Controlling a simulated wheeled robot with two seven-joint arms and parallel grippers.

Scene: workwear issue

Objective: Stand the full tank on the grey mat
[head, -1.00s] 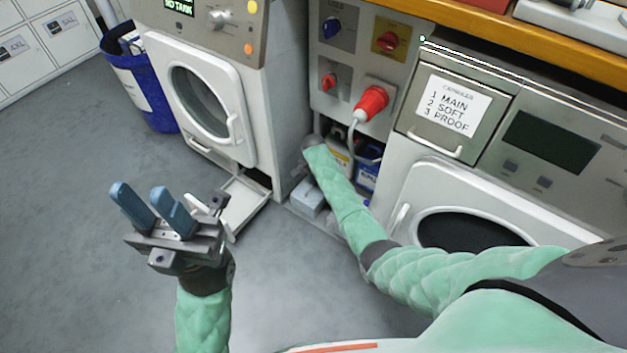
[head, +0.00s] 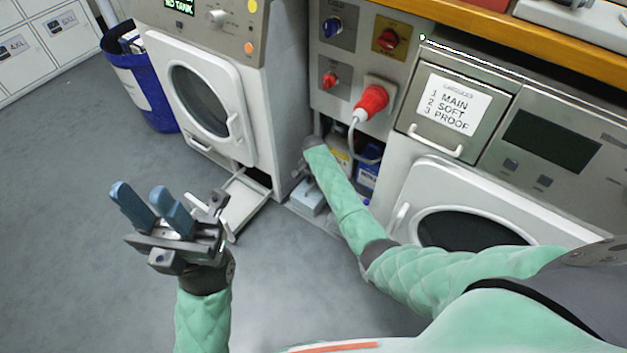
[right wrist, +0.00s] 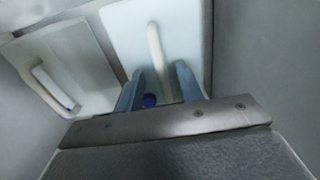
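In the right wrist view, two pale tanks with white handles stand side by side: a left tank (right wrist: 85,50) and a right tank (right wrist: 185,35). A dark blue round spot (right wrist: 150,100) shows between my fingers. My right gripper (right wrist: 158,78) is open, its blue fingers on either side of the lower end of the right tank's handle, with no clear grip. In the head view, my right gripper (head: 301,172) is partly hidden above a pale box (head: 308,201) in the gap between machines. My left gripper (head: 139,190) is open and empty. I cannot tell which tank is full or make out a grey mat.
A dryer (head: 205,100) with "NO TANK" on its display has a low flap or drawer (head: 243,203) standing out. A yellow-labelled container (head: 340,160) and a blue container (head: 368,172) stand in the gap. A washer (head: 475,205) is at right. The left floor is open.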

